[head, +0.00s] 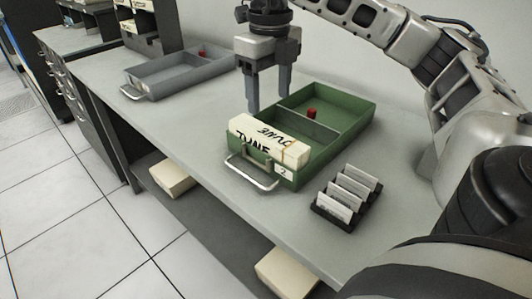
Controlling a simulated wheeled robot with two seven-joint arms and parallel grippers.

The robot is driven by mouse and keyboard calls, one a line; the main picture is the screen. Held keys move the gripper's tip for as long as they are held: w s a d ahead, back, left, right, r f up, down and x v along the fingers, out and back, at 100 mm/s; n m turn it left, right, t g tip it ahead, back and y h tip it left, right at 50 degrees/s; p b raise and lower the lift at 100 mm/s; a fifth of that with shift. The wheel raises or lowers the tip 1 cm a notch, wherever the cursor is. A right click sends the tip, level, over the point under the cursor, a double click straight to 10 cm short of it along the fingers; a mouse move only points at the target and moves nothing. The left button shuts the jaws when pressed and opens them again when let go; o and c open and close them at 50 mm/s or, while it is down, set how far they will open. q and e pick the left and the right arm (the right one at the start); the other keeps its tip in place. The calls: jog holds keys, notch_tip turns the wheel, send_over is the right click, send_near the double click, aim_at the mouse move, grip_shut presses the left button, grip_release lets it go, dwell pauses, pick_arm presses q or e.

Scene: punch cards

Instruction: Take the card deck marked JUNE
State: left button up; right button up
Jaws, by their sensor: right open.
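The card deck marked JUNE (268,141) is a cream block with black handwriting on its top and front side. It sits in the front compartment of a green tray (357,101), its top above the tray's rim. My right gripper (269,92) hangs above and just behind the deck, fingers pointing down, open and empty. It appears apart from the deck. My left gripper does not show.
The green tray has a metal handle (252,174), a divider and a red knob (311,113). A black rack with several cards (347,194) stands to its right. A grey tray (176,79) lies at the back left. Pale boxes (173,178) sit below the tabletop.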

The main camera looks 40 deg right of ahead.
aim_at(266, 132)
jog(key=f, duration=0.8)
jog(key=shift+w+a+f+p, duration=0.15)
jog(key=shift+w+f+p, duration=0.05)
jog(key=shift+f+p, duration=0.15)
jog(key=shift+r, duration=0.1)
grip_shut()
